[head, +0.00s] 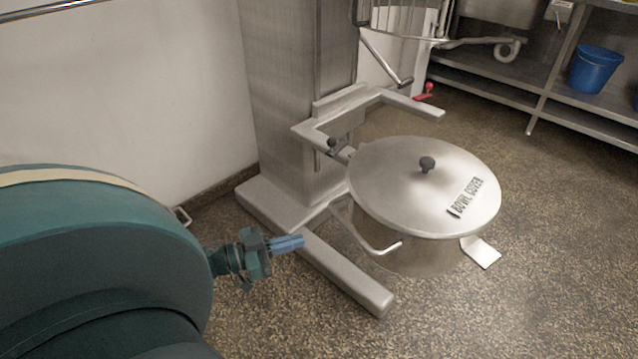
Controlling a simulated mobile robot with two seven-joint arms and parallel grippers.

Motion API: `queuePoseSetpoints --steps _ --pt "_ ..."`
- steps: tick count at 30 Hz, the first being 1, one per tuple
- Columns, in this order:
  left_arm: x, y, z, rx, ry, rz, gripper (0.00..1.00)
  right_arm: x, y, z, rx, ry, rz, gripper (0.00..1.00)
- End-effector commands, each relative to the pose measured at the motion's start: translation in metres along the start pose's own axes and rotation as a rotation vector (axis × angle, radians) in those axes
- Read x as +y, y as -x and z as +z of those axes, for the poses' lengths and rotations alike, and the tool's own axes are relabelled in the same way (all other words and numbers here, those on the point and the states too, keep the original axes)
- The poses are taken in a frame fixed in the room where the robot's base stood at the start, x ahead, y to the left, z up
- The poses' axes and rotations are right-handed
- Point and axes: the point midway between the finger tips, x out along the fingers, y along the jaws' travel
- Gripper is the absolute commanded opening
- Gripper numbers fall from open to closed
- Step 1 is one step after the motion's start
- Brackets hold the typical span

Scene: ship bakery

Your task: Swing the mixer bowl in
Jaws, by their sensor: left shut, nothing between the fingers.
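The mixer bowl (420,255) is a steel pot under a round steel lid (390,170) marked "BOWL COVER" with a dark knob. It sits to the right of the mixer's column (283,90), turned out from the fork-shaped bowl cradle (315,131). A bent handle (385,248) shows on its near side and a flat metal tab (481,251) on its right. My left gripper (303,241) is shut and empty, left of the bowl and apart from it, over the mixer's base leg. My right gripper is not in view.
The mixer's base legs (345,275) spread over the speckled floor. A crank handle (385,60) and a red knob (424,92) are behind the bowl. A steel shelf rack with a blue bucket (595,69) stands back right. Floor at the right is clear.

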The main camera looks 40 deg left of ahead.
Motion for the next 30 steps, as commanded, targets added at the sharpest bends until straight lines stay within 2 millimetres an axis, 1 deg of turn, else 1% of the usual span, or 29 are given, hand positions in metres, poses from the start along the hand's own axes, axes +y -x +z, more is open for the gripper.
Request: queuePoseSetpoints --steps 9,12,16,18,22,30 --pt "0.0 -0.067 0.001 0.008 -0.002 0.0 0.0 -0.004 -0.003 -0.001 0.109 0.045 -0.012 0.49" --pt "0.0 -0.087 0.001 0.007 -0.002 0.0 0.0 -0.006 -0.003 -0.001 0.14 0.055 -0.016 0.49" --pt "0.0 -0.108 0.001 0.006 -0.003 -0.001 0.0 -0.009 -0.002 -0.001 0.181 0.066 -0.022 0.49" --pt "0.0 -0.117 0.001 0.004 -0.001 -0.001 0.0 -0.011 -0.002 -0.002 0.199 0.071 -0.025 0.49" --pt "0.0 -0.126 0.0 0.003 -0.002 -0.001 0.0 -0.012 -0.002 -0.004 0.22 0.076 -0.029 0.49" --pt "0.0 -0.129 0.0 0.001 -0.001 -0.002 0.0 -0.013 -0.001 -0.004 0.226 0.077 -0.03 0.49"
